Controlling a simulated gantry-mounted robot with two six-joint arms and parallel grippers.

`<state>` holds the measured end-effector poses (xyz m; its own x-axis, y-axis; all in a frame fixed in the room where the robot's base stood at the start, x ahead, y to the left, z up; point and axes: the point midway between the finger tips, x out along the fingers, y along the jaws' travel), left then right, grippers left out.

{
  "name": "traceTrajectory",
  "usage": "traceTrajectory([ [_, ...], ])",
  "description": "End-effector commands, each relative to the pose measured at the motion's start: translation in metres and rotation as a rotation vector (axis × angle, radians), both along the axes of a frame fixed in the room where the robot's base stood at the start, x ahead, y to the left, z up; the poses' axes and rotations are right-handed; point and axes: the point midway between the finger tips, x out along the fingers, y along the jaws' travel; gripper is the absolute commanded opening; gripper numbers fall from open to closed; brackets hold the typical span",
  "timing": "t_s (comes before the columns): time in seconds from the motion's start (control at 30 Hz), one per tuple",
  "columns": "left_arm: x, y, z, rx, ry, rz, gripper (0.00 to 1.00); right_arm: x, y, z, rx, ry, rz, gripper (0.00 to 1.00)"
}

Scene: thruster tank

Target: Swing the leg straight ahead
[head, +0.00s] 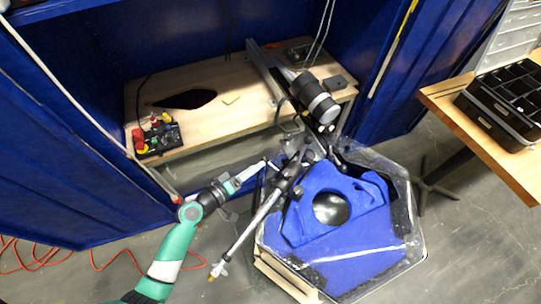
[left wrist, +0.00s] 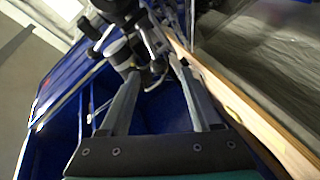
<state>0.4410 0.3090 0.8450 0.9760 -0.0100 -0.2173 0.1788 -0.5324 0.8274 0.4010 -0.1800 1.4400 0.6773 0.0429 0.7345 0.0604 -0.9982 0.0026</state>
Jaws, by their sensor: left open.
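The leg (head: 250,230) is a slim grey and black rod. It slants from the dark joint cluster (head: 297,180) down-left past the tank rim to a pale tip over the floor. The thruster (head: 315,98), a black cylinder with light bands, is mounted above on the rail. My left gripper (head: 266,163) is close to the upper end of the leg; contact cannot be told. In the left wrist view its two fingers (left wrist: 160,78) are spread, with dark and silver mechanism parts (left wrist: 140,45) beyond their tips. My right gripper is not in view.
Behind is a wooden bench (head: 215,85) with a control box (head: 158,137). A table (head: 455,110) with black trays (head: 505,95) stands right. Orange cable (head: 120,262) lies on the floor.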

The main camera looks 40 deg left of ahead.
Motion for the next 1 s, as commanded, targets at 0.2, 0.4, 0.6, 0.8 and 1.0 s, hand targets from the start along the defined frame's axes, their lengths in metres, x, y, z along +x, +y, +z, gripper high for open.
traceTrajectory([
  [0.2,0.05,-0.001,-0.012,0.001,-0.003,-0.003,0.64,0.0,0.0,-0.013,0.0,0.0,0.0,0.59],
  [0.4,0.08,-0.001,-0.018,0.002,-0.003,-0.002,0.64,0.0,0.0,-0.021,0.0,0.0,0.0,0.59],
  [0.6,0.086,-0.001,-0.018,0.002,-0.002,-0.001,0.64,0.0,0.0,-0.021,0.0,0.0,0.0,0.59],
  [0.8,0.086,-0.001,-0.018,0.001,-0.002,-0.001,0.53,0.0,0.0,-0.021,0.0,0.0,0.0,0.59],
  [1.0,0.086,-0.001,-0.018,0.001,-0.002,-0.001,0.17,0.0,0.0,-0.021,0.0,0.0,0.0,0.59],
])
